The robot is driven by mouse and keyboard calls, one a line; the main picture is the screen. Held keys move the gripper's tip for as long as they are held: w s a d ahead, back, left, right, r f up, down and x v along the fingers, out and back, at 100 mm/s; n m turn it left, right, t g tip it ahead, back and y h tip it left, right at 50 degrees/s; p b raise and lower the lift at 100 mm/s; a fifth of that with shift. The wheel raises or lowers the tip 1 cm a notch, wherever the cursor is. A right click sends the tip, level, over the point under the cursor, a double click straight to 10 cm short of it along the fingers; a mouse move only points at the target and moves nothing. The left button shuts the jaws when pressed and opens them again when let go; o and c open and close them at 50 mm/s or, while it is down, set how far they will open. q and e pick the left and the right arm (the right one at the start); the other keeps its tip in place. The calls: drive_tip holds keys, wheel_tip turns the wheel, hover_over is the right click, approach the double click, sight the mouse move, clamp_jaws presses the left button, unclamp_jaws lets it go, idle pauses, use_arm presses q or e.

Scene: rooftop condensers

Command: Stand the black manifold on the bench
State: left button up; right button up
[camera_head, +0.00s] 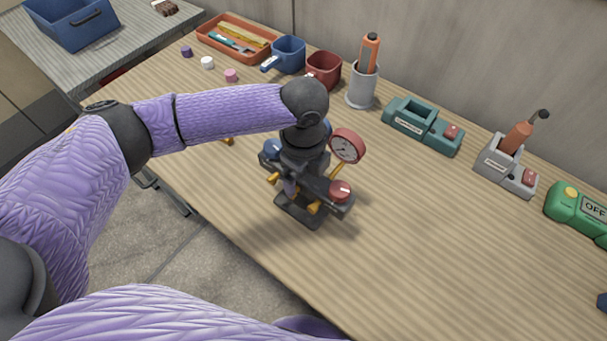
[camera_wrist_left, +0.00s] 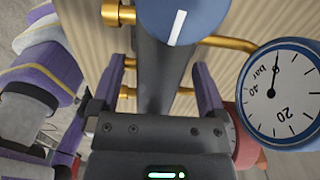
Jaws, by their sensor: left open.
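The black manifold (camera_head: 326,187) stands near the middle of the wooden bench (camera_head: 420,250), its dark foot appearing to rest on the top. It carries a blue knob (camera_head: 272,148), a red knob (camera_head: 341,190), brass fittings and a red-rimmed gauge (camera_head: 347,145). My left gripper (camera_head: 303,188) comes down over it from above. In the left wrist view the open purple fingers (camera_wrist_left: 160,82) lie on either side of the manifold's dark bar (camera_wrist_left: 158,60), with a blue-rimmed gauge (camera_wrist_left: 280,90) at the right. Whether the fingers touch the bar I cannot tell. My right gripper is not visible.
Along the back stand an orange tray (camera_head: 210,40), blue mug (camera_head: 287,55), red mug (camera_head: 324,70), grey cup (camera_head: 362,92), teal device (camera_head: 420,128), grey device (camera_head: 500,168) and green box (camera_head: 572,208). Small caps (camera_head: 208,63) lie at left. The bench right of the manifold is clear.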

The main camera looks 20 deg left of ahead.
use_arm(q)
wheel_tip(320, 180, up, 9)
drive_tip(key=p, duration=0.3)
drive_tip(key=shift+r, duration=0.4)
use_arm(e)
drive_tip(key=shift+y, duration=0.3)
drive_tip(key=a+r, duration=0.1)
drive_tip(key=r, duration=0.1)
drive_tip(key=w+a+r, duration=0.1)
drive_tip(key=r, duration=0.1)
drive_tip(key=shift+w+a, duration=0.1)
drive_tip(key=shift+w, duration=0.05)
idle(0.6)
